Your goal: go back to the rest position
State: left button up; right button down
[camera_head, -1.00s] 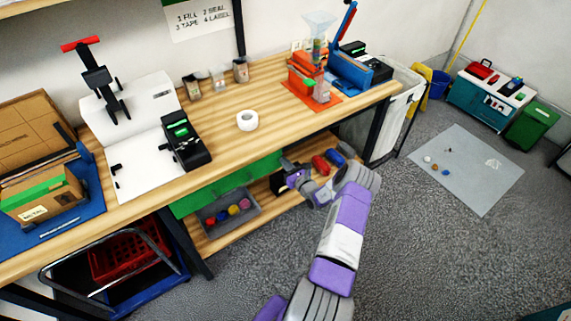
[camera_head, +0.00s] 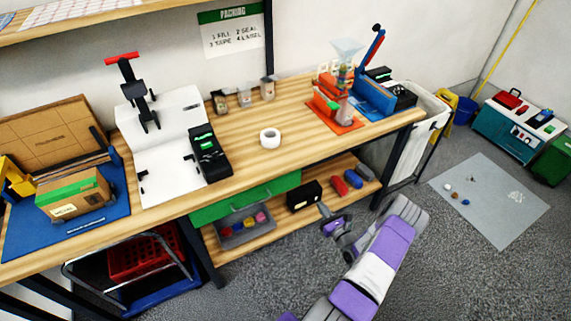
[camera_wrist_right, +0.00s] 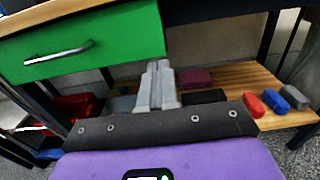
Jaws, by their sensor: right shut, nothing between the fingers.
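My right gripper (camera_head: 325,212) is in front of the bench's lower shelf, below the tabletop and apart from the things on the shelf. In the right wrist view its two grey fingers (camera_wrist_right: 156,88) are together with nothing between them. The purple and white right arm (camera_head: 380,255) reaches up from the bottom right. My left gripper is not in view.
A wooden bench (camera_head: 320,140) carries a white tape roll (camera_head: 270,138) and a cardboard box (camera_head: 75,195). A green drawer (camera_head: 245,200) hangs beneath, above a grey bin (camera_head: 245,231). A black box (camera_head: 304,195) sits on the lower shelf.

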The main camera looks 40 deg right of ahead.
jog(key=w+a+f+n+g+y, duration=0.1)
jog(key=w+a+n+g+y, duration=0.15)
jog(key=a+n+y, duration=0.7)
jog(key=w+a+f+g+y, duration=0.2)
jog(key=w+a+y, duration=0.2)
jog(key=a, duration=1.2)
jog(key=s+a+n+g+h, duration=0.1)
jog(key=s+a+n+g, duration=0.3)
jog(key=n, duration=0.5)
jog(key=s+a+n+g+h, duration=0.1)
jog(key=s+a+n+g, duration=0.3)
jog(key=a+n, duration=0.5)
jog(key=s+a+f+n+g+h, duration=0.1)
jog(key=s+a+n+g+h, duration=0.1)
jog(key=s+a+n+g, duration=0.2)
jog(key=a+n, duration=0.3)
jog(key=n, duration=0.2)
jog(key=shift+s, duration=0.4)
jog(key=shift+a+f, duration=0.1)
